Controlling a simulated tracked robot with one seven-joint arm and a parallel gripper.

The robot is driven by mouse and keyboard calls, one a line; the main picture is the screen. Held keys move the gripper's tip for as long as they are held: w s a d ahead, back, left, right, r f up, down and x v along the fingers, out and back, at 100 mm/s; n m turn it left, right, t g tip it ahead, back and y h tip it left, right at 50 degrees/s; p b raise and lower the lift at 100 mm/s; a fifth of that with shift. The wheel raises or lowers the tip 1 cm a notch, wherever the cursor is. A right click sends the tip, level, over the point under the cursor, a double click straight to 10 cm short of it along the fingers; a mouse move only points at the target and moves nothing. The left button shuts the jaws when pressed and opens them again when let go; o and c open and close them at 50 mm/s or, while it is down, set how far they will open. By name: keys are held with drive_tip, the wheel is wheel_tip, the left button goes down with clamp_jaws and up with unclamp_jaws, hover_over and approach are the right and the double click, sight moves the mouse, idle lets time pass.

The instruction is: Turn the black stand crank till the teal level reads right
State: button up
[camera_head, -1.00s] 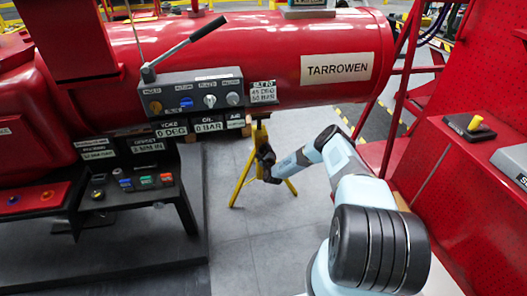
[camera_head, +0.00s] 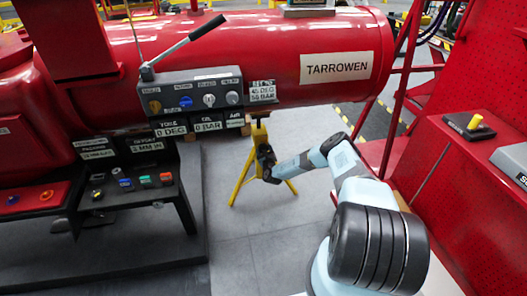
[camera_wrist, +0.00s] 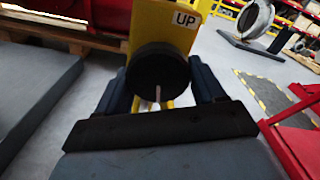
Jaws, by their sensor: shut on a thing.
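The black stand crank (camera_wrist: 157,72) is a round black disc with a pale mark, in front of a yellow plate with an "UP" label (camera_wrist: 185,18). My gripper (camera_wrist: 160,82) is shut on it, one dark finger on each side. In the head view, my gripper (camera_head: 266,163) is at the yellow stand (camera_head: 240,178) under the red cylinder; the crank is hard to make out there. I cannot make out a teal level in either view.
The red cylinder (camera_head: 240,60) with its TARROWEN plate (camera_head: 335,68) hangs above the stand. A control panel (camera_head: 190,97) with a lever (camera_head: 185,42) is on its front. A red bench (camera_head: 455,185) stands at the right. Grey floor (camera_head: 240,235) lies open before the stand.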

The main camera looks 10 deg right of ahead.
drive_tip(key=shift+r, duration=0.15)
idle(0.8)
drive_tip(key=o, duration=1)
drive_tip(key=shift+a, duration=0.1)
drive_tip(key=shift+c, duration=0.2)
drive_tip(key=s, duration=1.3)
drive_tip(key=shift+s, duration=0.35)
